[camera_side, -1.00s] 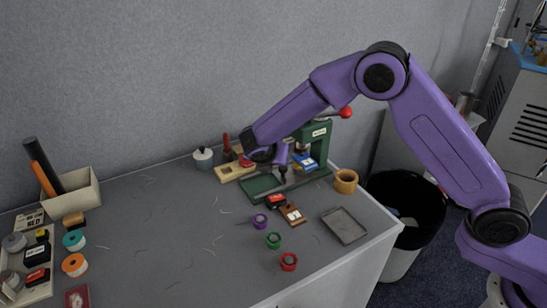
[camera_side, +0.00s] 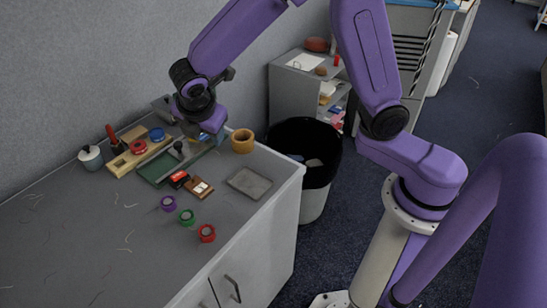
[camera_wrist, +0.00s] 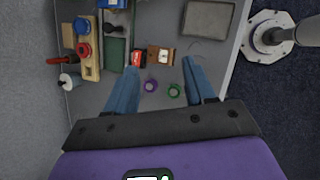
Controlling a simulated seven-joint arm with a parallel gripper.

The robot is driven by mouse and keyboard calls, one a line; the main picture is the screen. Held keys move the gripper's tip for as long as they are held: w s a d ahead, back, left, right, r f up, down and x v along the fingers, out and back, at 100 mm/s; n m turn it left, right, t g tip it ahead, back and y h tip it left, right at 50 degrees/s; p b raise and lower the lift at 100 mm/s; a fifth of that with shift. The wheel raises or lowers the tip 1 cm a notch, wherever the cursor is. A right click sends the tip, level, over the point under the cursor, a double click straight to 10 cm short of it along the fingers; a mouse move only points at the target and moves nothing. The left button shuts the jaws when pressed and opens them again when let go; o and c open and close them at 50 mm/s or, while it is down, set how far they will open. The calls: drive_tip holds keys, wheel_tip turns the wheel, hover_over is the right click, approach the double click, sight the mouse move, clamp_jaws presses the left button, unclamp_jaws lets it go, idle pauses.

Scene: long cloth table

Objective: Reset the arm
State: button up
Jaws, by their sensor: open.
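My gripper (camera_side: 208,122) hangs above the back right part of the grey table (camera_side: 75,235) in the side view, over the green press base (camera_side: 160,170). In the wrist view its two blue fingers (camera_wrist: 160,78) are spread apart with nothing between them that they grip. A red-and-black stamp (camera_wrist: 137,58), a brown wooden block with a white label (camera_wrist: 160,55), a purple ring (camera_wrist: 150,86) and a green ring (camera_wrist: 175,91) lie below. The upper part of the press is hidden by my gripper in the side view.
A tan ring (camera_side: 242,141), a grey tray (camera_side: 250,183) and a red ring (camera_side: 207,233) sit rightward. A black bin (camera_side: 310,140) stands past the table edge.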

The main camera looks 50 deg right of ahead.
drive_tip(key=s+d+r+m+g+y, duration=0.1)
drive_tip(key=s+d+m, duration=0.3)
drive_tip(key=s, duration=1)
drive_tip(key=s+d+r+m+g+y, duration=0.1)
drive_tip(key=s+d+m+g+y, duration=0.1)
drive_tip(key=s+d, duration=0.5)
drive_tip(key=s+m+y, duration=0.1)
drive_tip(key=s+m, duration=0.1)
drive_tip(key=s, duration=0.4)
drive_tip(key=shift+s+d+r+g, duration=0.2)
drive_tip(key=shift+s+d+g, duration=0.05)
drive_tip(key=shift+s+g, duration=0.15)
drive_tip(key=shift+w, duration=0.1)
